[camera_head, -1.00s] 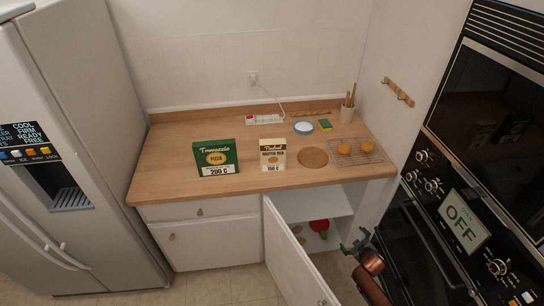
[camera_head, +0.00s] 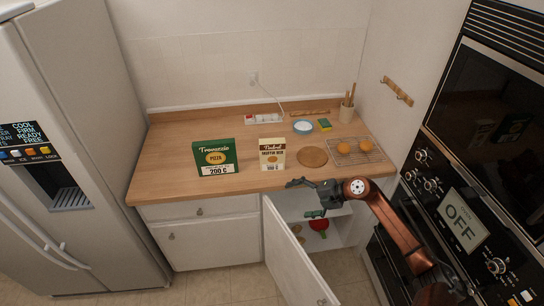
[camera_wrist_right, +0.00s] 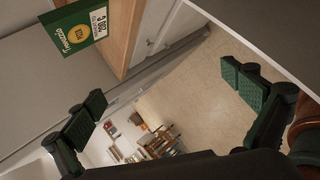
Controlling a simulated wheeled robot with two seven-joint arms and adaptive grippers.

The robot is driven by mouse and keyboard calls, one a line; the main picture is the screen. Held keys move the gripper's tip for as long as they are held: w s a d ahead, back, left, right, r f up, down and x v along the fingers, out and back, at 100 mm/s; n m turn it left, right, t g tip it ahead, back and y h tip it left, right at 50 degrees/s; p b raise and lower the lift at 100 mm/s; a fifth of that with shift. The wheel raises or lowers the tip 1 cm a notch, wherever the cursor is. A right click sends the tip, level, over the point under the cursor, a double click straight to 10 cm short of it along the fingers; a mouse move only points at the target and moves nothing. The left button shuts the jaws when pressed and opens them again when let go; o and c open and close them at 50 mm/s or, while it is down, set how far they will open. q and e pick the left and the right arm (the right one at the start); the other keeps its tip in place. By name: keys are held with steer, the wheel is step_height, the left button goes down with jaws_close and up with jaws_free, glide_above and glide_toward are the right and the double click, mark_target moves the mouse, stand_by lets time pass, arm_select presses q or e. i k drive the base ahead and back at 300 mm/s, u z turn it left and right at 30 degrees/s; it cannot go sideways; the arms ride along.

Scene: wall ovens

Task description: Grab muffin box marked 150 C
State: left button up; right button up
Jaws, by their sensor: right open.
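The muffin box (camera_head: 272,154) is cream with a brown top and stands upright near the counter's front edge; the number on its label is too small to read surely now. The green pizza box (camera_head: 215,157) marked 200 C stands to its left. It also shows in the right wrist view (camera_wrist_right: 82,29), at the upper left. My right gripper (camera_head: 302,198) is open and empty, in front of the counter edge, below and right of the muffin box and apart from it. Its two green-padded fingers (camera_wrist_right: 168,98) are spread wide in the right wrist view. My left gripper is not seen.
A round wooden board (camera_head: 313,157) and a wire rack (camera_head: 366,157) with buns lie right of the muffin box. The cabinet door (camera_head: 292,255) stands open below, with a red item (camera_head: 318,226) inside. Wall ovens (camera_head: 460,215) bound the right, a fridge (camera_head: 85,140) the left.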

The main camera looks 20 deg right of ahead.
mark_target(272, 151)
steer(key=z, duration=0.05)
steer(key=i, duration=1)
steer(key=u, duration=0.05)
